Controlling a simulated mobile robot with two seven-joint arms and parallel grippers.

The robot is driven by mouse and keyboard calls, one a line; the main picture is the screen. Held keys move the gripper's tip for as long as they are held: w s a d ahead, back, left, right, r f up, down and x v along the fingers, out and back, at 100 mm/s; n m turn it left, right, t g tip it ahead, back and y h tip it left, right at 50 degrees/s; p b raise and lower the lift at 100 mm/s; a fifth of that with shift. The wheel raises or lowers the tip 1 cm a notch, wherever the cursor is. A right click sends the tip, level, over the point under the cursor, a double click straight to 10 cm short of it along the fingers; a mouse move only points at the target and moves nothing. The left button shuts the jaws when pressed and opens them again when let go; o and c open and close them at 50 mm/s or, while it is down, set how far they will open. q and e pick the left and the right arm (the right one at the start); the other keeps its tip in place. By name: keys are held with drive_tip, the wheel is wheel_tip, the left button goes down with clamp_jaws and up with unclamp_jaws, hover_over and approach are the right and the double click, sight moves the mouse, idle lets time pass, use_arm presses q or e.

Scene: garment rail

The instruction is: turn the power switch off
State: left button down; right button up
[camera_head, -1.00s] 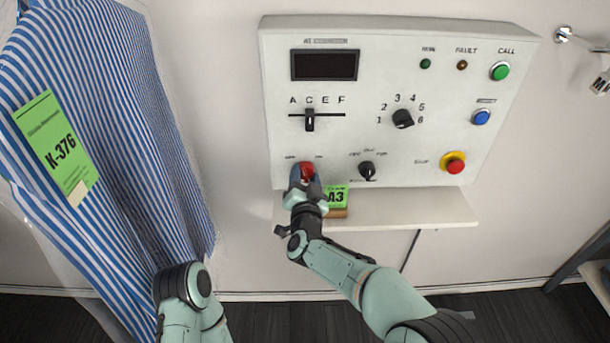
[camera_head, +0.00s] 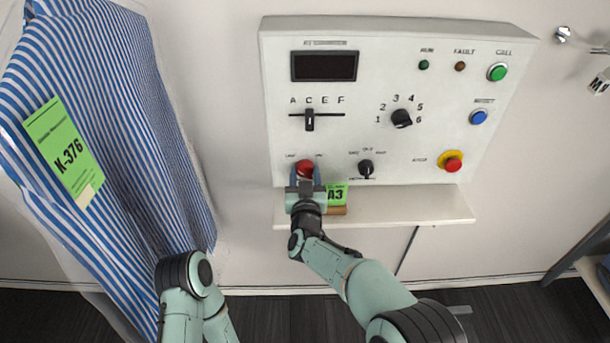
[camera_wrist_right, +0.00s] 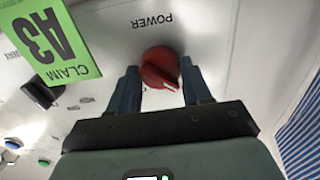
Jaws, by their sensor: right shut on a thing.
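The power switch is a red rotary knob (camera_head: 304,168) at the lower left of the white control panel (camera_head: 440,100). In the right wrist view the red knob (camera_wrist_right: 160,67) sits below the word POWER, its grip ridge slanted. My right gripper (camera_head: 305,180) is at the knob, its two blue fingers on either side of it. In the right wrist view the right gripper (camera_wrist_right: 160,78) is shut on the knob, which shows between the fingertips. My left arm shows at the bottom left, but its gripper is out of view.
A green claim tag (camera_head: 336,195) marked A3 stands on the shelf (camera_head: 410,208) just right of my right gripper. A black selector knob (camera_head: 366,168) is farther right. A striped garment (camera_head: 110,130) with a green K-376 tag (camera_head: 63,150) hangs at the left.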

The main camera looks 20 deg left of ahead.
idle(0.3)
drive_tip(key=o, duration=1.1)
drive_tip(key=shift+c, duration=0.2)
drive_tip(key=shift+s, duration=0.1)
drive_tip(key=b+v, duration=0.3)
drive_tip(key=v, duration=1)
drive_tip(key=shift+s, duration=0.1)
